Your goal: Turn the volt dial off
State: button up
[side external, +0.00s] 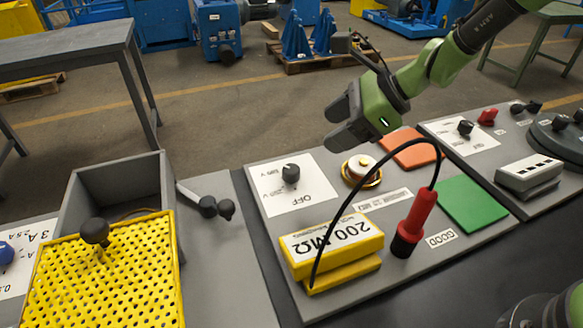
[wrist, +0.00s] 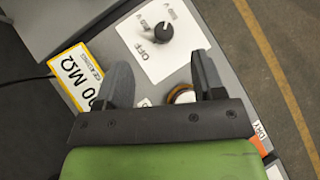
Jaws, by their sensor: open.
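The volt dial is a black knob (side external: 291,173) on a white plate (side external: 306,199) marked OFF and with volt values. In the wrist view the knob (wrist: 164,32) stands ahead of my fingers, with OFF and two volt marks around it. Its pointer is too small for me to tell which mark it faces. My gripper (side external: 338,122) is open and empty. It is raised above the panel, to the right of and behind the dial in the side view. In the wrist view its two fingers (wrist: 162,78) are apart, and the dial lies beyond their tips, untouched.
A yellow 200 MΩ block (side external: 332,246), a red probe (side external: 414,222) with a black cable, a brass terminal (side external: 361,171), and orange (side external: 409,147) and green (side external: 472,204) pads share the panel. A yellow mesh cover (side external: 105,275) stands left. The space above the dial is clear.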

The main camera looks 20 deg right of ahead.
aim_at(293, 168)
jog(key=w+a+f, duration=0.1)
jog(key=a+f, duration=0.1)
jog(key=f, duration=0.2)
jog(key=w+a+f+m, duration=0.1)
jog(key=w+a+f, duration=0.1)
jog(key=f, duration=0.1)
jog(key=w+a+f+m, duration=0.1)
jog(key=w+a+f, duration=0.1)
jog(key=f, duration=0.2)
jog(key=shift+f, duration=0.35)
jog(key=c, duration=0.9)
